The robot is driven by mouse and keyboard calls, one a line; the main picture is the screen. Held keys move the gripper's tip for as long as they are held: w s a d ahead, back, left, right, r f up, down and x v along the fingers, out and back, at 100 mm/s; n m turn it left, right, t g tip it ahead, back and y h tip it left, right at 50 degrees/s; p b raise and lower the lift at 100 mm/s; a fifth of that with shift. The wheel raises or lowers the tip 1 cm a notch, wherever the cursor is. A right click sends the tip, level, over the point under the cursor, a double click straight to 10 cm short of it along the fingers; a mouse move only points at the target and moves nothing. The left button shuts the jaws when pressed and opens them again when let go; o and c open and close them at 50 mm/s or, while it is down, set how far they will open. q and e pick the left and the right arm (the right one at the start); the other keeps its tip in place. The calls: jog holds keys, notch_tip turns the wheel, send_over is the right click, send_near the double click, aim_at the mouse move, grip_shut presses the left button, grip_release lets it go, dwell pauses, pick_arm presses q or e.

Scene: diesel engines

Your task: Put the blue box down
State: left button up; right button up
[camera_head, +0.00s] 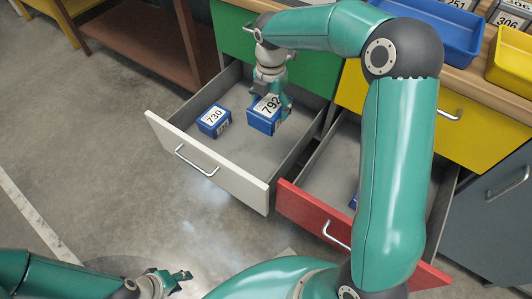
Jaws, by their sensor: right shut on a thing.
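The blue box labelled 792 (262,120) is in my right gripper (275,106), over the right part of the open white-fronted drawer (240,160). My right gripper is shut on this box. I cannot tell whether the box touches the drawer floor. Another blue box, labelled 730 (213,121), sits in the same drawer to the left, apart from the held one. My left gripper (182,282) is low at the bottom of the view, away from the drawers and seemingly empty; its finger opening is unclear.
A red-fronted drawer (315,222) stands open to the right, with a blue thing partly hidden behind my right arm. Blue (440,25) and yellow (512,62) bins stand on the bench top. A brown table (150,45) is at upper left. The floor at left is clear.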

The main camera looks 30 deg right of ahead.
notch_tip(320, 180, down, 20)
jog(key=b, duration=0.5)
jog(key=shift+w+d+f, duration=0.1)
jog(key=shift+d+f, duration=0.05)
jog(key=shift+f, duration=0.1)
jog(key=shift+r, duration=0.1)
jog(key=o, duration=1.5)
jog(key=shift+c, duration=0.2)
notch_tip(320, 180, up, 12)
jog(key=p, duration=0.3)
